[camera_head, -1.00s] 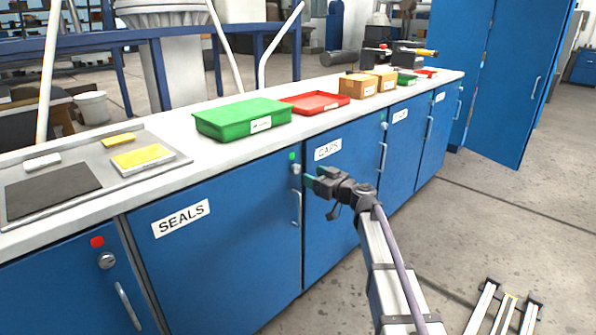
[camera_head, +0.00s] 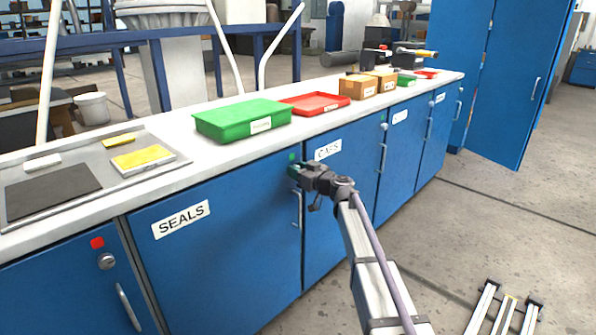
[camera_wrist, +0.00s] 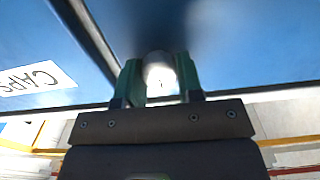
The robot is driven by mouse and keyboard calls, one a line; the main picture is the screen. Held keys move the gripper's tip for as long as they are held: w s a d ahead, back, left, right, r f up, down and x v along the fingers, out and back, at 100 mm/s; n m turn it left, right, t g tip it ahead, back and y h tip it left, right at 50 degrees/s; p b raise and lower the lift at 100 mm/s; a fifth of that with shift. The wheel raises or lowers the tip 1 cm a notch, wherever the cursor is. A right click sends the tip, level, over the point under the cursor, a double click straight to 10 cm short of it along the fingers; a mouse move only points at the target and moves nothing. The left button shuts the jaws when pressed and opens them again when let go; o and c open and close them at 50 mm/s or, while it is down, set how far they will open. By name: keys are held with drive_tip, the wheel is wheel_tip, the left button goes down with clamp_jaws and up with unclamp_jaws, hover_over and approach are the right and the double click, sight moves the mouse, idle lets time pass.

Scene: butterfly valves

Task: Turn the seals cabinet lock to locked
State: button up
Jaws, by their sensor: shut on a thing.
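The seals cabinet (camera_head: 225,245) is a blue door labelled SEALS (camera_head: 180,219), below the worktop. A small green marker (camera_head: 292,157) shows at its upper right corner. The seals cabinet lock, a round silver cylinder with a keyhole (camera_wrist: 159,74), shows in the wrist view between my fingers. My gripper (camera_head: 294,170) is at that upper right corner; in the wrist view its two green-tipped fingers (camera_wrist: 160,82) are shut on the lock, one on each side. In the head view my gripper hides the lock. The door's vertical handle (camera_head: 297,209) is just below.
A CAPS label (camera_head: 328,149) marks the neighbouring door, close to the right of my gripper. Another lock (camera_head: 106,261) with a red marker (camera_head: 97,243) is on the door at the left. A green tray (camera_head: 240,119) and a red tray (camera_head: 314,103) stand on the worktop.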

drive_tip(key=shift+c, duration=1.2)
drive_tip(key=shift+m, duration=0.3)
drive_tip(key=m, duration=0.8)
drive_tip(key=shift+w, duration=0.1)
drive_tip(key=m, duration=0.4)
drive_tip(key=shift+d+f+m, duration=0.1)
drive_tip(key=shift+m, duration=0.2)
drive_tip(key=m, duration=0.4)
drive_tip(key=shift+m, duration=0.4)
